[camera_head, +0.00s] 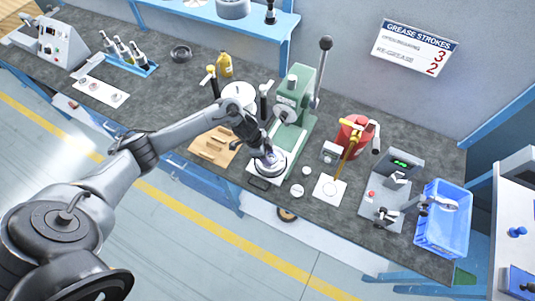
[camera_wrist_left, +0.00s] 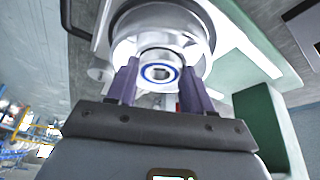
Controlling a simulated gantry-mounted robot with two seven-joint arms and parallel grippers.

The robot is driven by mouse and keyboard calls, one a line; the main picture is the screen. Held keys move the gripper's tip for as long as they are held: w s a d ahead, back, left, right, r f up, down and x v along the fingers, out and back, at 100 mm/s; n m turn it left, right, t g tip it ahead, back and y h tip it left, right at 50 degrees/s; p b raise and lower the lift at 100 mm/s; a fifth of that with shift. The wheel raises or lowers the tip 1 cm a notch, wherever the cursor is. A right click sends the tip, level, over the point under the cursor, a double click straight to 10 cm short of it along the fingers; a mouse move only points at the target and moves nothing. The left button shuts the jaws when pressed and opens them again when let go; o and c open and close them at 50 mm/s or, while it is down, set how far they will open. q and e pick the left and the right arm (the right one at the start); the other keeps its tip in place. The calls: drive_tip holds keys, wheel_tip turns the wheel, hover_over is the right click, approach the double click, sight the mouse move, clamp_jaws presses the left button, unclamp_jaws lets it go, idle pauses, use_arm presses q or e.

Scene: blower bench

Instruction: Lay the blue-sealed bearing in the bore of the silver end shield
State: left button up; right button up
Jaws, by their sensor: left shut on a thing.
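My left gripper (camera_head: 266,153) is over the silver end shield (camera_head: 277,171) at the front of the green press, and the arm hides part of it. In the left wrist view, the purple fingers of my left gripper (camera_wrist_left: 160,82) are shut on the blue-sealed bearing (camera_wrist_left: 160,74), whose blue ring faces the camera. The silver end shield (camera_wrist_left: 201,47) is right behind the bearing in that view. I cannot tell whether the bearing touches the bore. The right gripper is not in view.
The green press (camera_head: 298,100) with its lever stands just behind the end shield. A wooden board (camera_head: 212,147) lies to the left. A red can (camera_head: 354,133), a white sheet (camera_head: 329,189) and a blue bin (camera_head: 445,218) are to the right. Small round parts (camera_head: 297,190) lie nearby.

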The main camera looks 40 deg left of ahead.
use_arm(q)
drive_tip(key=o, duration=1.2)
drive_tip(key=shift+r, duration=0.1)
drive_tip(key=p+v, duration=0.1)
drive_tip(key=v, duration=0.9)
drive_tip(key=shift+a+r, duration=0.2)
drive_tip(key=shift+r, duration=0.05)
drive_tip(key=shift+s, duration=0.15)
